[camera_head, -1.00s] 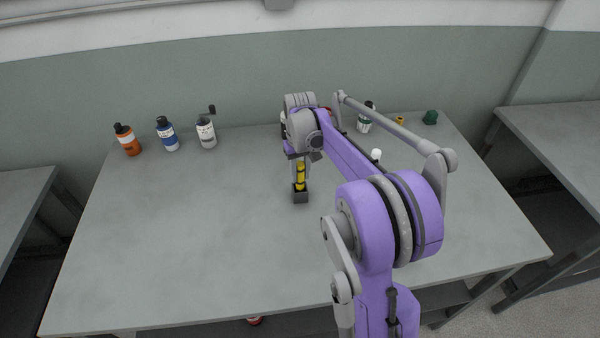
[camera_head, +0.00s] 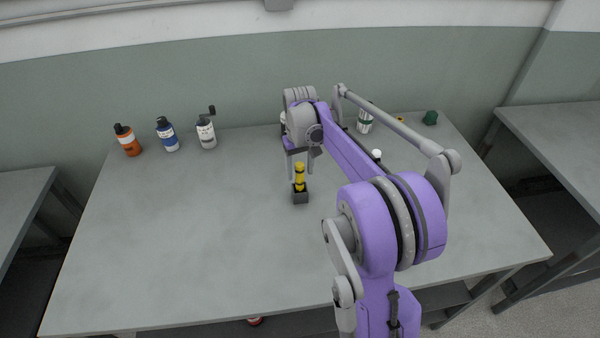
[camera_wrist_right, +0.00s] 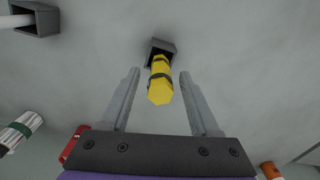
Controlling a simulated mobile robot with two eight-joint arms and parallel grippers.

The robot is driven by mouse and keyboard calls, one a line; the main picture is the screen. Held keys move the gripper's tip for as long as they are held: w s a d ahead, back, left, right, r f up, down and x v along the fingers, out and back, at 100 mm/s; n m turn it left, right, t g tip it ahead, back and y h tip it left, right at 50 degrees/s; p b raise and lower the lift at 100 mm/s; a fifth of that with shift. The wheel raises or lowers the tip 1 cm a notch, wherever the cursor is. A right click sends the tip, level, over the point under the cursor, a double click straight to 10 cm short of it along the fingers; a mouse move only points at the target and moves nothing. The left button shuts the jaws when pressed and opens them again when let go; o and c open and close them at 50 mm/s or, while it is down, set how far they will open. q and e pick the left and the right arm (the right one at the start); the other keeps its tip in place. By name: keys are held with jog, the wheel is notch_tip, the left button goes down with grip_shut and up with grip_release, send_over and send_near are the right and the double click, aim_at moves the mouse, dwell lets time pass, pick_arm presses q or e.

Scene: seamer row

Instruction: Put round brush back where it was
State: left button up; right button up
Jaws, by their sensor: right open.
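The round brush shows as a yellow handle with dark bands (camera_head: 299,179). It stands upright in a small dark grey square holder (camera_head: 300,198) near the middle of the table. In the right wrist view the handle (camera_wrist_right: 160,84) points toward the camera, with its lower end inside the holder (camera_wrist_right: 165,45). My right gripper (camera_head: 301,172) is open above the holder. Its fingers stand on either side of the handle, with a visible gap on each side in the wrist view. The brush's lower end is hidden in the holder. My left gripper is not in view.
Orange (camera_head: 129,142), blue (camera_head: 168,136) and white (camera_head: 206,134) bottles stand at the back left. A white-and-green bottle (camera_head: 365,122) and a green block (camera_head: 430,118) stand at the back right. Another holder (camera_wrist_right: 42,18) has a white rod. The table's front left is clear.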

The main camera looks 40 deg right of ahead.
notch_tip(320, 180, up, 10)
jog(key=shift+r+p, duration=0.1)
jog(key=shift+p, duration=0.2)
jog(key=shift+a+r, duration=0.1)
jog(key=shift+a, duration=0.1)
jog(key=s+a+f+n+t, duration=0.25)
jog(key=s+a, duration=0.55)
jog(key=a, duration=0.4)
jog(key=s+a+f+t, duration=0.3)
jog(key=s+a+f, duration=0.5)
jog(key=s, duration=0.3)
jog(key=shift+s+a+f+n, duration=0.35)
jog(key=shift+f, duration=0.5)
